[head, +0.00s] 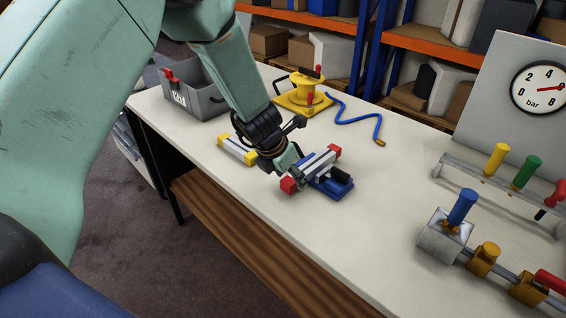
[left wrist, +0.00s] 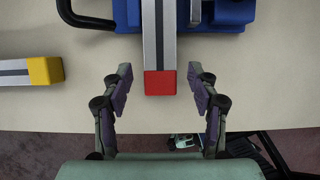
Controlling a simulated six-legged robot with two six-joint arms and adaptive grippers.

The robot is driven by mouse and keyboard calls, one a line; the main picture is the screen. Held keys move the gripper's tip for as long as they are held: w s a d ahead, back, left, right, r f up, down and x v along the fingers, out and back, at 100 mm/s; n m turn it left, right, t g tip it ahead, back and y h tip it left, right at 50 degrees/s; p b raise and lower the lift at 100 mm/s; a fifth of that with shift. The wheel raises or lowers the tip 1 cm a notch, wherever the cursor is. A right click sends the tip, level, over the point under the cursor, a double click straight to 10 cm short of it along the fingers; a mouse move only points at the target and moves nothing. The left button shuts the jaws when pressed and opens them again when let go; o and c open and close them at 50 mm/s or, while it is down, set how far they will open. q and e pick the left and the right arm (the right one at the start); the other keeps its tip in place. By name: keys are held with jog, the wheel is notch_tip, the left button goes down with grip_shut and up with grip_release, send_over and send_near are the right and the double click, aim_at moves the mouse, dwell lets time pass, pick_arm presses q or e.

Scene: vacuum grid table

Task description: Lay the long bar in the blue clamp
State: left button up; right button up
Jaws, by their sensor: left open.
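The long bar (head: 318,163), grey with red ends, lies across the blue clamp (head: 330,188), one end overhanging toward the table's front edge. I cannot tell how deep it sits in the clamp. My left gripper (head: 291,170) is at the near end of the bar, partly hidden by its own arm. In the left wrist view its fingers are open, one on each side of the bar's red end (left wrist: 160,83), with gaps on both sides. The clamp (left wrist: 225,14) shows at the top of that view, with a dark handle at its left. My right gripper is not in view.
A shorter yellow-ended bar (head: 237,150) lies left of the clamp. A valve and pipe assembly (head: 445,238) stands at right. The table between is clear.

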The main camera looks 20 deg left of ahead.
pick_arm(q)
jog(key=v, duration=1)
jog(key=shift+r, duration=0.3)
jog(key=shift+s, duration=0.15)
dwell(0.3)
